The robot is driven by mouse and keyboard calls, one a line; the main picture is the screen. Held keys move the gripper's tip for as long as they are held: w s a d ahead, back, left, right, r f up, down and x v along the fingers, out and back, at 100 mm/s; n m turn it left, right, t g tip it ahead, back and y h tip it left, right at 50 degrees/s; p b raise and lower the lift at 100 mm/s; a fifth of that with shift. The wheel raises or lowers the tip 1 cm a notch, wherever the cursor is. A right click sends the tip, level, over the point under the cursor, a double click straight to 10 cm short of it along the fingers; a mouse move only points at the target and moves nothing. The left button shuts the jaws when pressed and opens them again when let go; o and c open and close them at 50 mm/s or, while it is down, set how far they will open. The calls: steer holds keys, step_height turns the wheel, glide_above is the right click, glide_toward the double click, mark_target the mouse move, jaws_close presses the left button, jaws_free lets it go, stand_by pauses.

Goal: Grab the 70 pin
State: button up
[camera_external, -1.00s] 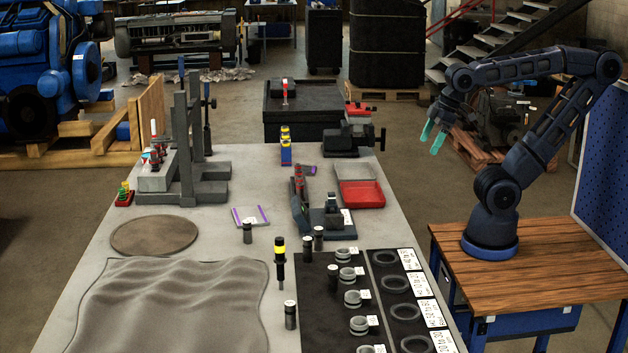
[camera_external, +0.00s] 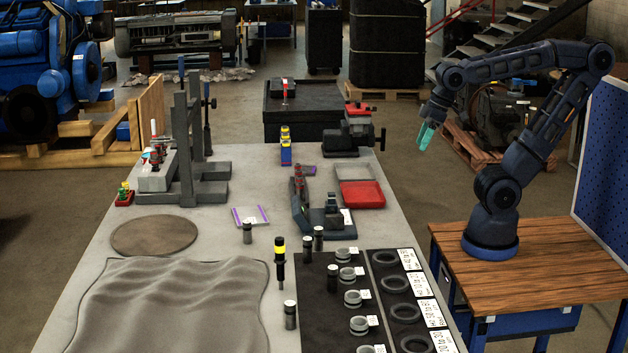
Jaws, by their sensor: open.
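Several dark cylindrical pins with pale tops stand upright on the grey bench: one pin (camera_external: 247,233) at the back left, a close pair, (camera_external: 307,250) and (camera_external: 319,238), one pin (camera_external: 332,279) on the black mat, and one front pin (camera_external: 290,315). Any number on their tops is too small to read, so I cannot tell which is the 70 pin. My gripper (camera_external: 427,134) has teal fingers pointing down. It is open and empty, in the air right of the bench's far end, well away from the pins.
A taller black tool with a yellow band (camera_external: 280,262) stands among the pins. The black mat (camera_external: 314,335) carries several metal rings with labels. A red tray (camera_external: 362,194), a vise (camera_external: 345,138) and a grey press frame (camera_external: 186,150) stand farther back. A grey cloth (camera_external: 165,310) covers the front left.

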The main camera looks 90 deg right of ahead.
steer(key=w+f+m+g, duration=0.15)
steer(key=w+m, duration=0.35)
steer(key=w, duration=0.5)
steer(key=m+g, duration=0.3)
steer(key=m, duration=1)
glide_above(319, 239)
steer(key=d, duration=0.1)
step_height(319, 239, down, 18)
steer(key=shift+f, duration=0.1)
steer(key=shift+w+f, duration=0.2)
steer(key=shift+f, duration=0.35)
steer(key=shift+s+d+f, duration=0.1)
steer(key=shift+d+f, duration=0.05)
steer(key=shift+f, duration=2.45)
steer(key=shift+s+d+f, duration=0.1)
steer(key=shift+f, duration=2.45)
steer(key=shift+c, duration=0.4)
jaws_close()
